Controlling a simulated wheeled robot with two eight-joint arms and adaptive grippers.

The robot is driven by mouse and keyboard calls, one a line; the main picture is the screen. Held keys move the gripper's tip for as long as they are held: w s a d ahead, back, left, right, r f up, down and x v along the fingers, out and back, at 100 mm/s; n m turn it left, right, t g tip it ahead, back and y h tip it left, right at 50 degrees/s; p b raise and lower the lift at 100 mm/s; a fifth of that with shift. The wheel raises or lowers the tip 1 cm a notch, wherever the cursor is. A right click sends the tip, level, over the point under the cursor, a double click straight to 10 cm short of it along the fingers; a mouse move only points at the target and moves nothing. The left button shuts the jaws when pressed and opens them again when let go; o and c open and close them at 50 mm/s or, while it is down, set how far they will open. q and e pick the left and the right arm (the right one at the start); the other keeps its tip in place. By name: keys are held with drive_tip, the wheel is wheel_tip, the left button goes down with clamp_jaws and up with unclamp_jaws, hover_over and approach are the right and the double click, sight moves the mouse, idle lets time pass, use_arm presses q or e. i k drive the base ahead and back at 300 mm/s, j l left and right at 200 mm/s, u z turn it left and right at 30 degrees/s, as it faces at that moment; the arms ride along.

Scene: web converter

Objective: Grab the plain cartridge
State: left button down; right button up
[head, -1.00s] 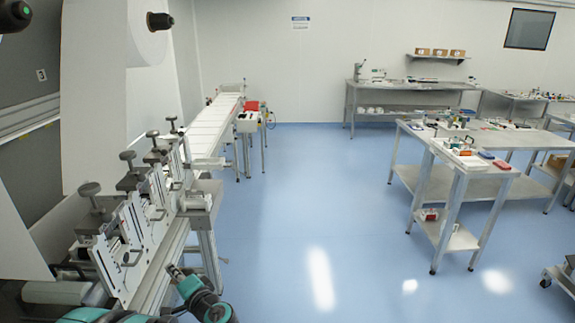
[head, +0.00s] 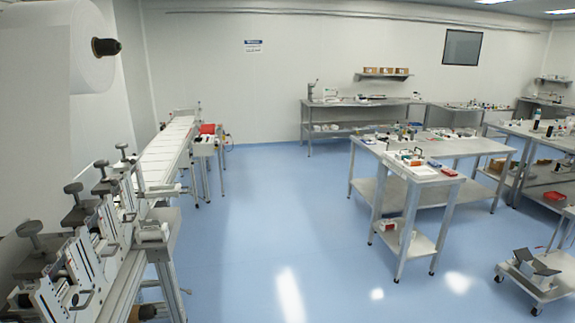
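I cannot make out a plain cartridge for certain in the head view. Small items lie on the metal side table (head: 440,178) at right centre, among them red and blue ones and a white tray, too small to identify. More small items sit on the long metal table (head: 488,152) behind it. Neither of my grippers shows in the head view.
A converting machine (head: 100,240) with knobbed stations runs along the left, leading to a conveyor (head: 165,148). A wheeled cart (head: 540,290) stands at bottom right. A back bench (head: 340,104) lines the wall. The blue floor (head: 270,220) between is clear.

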sight(142, 232)
drive_tip(key=i+j, duration=0.2)
drive_tip(key=i, duration=0.25)
drive_tip(key=i+j, duration=0.15)
drive_tip(key=i, duration=0.35)
drive_tip(key=i+j+u, duration=0.25)
drive_tip(key=i, duration=0.65)
drive_tip(key=i+u, duration=0.3)
drive_tip(key=i, duration=0.6)
drive_tip(key=u, duration=1.15)
drive_tip(key=l, duration=0.1)
